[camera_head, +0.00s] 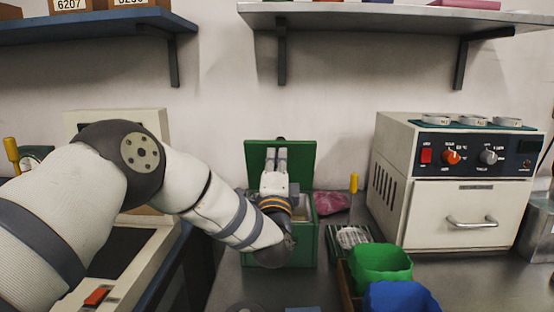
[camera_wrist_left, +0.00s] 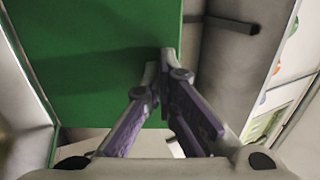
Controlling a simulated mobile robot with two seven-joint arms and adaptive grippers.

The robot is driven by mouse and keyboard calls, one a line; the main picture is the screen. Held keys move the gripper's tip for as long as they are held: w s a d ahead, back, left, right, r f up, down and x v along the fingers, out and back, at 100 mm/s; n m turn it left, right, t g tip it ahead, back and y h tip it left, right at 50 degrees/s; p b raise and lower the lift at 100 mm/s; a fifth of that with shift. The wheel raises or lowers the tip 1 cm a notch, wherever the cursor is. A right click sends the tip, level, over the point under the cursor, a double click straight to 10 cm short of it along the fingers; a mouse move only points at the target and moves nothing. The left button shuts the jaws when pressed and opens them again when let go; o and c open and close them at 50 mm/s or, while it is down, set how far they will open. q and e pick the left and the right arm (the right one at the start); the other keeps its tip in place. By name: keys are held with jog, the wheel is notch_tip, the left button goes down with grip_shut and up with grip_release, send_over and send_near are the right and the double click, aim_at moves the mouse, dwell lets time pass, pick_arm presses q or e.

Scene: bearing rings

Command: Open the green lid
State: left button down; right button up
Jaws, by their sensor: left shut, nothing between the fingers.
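The green lid (camera_head: 301,156) stands raised, close to upright, at the back of a green box (camera_head: 309,241) on the bench. My left arm reaches over the box from the left. My left gripper (camera_head: 277,152) is in front of the lid, its fingers pointing up at the lid's inner face. In the left wrist view the green lid (camera_wrist_left: 100,60) fills much of the upper left, and the gripper's fingertips (camera_wrist_left: 166,58) are together with nothing between them. Whether the fingertips touch the lid I cannot tell. My arm hides part of the box's opening. My right gripper is not in view.
Green (camera_head: 380,262) and blue (camera_head: 399,297) bins stand at the front right. A white machine (camera_head: 453,186) with rings on top stands at the right. Two shelves hang above.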

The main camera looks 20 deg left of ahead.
aim_at(277, 143)
pick_arm(q)
jog(key=x, duration=0.5)
jog(key=shift+w, duration=0.1)
jog(key=shift+r, duration=0.2)
jog(key=shift+a, duration=0.1)
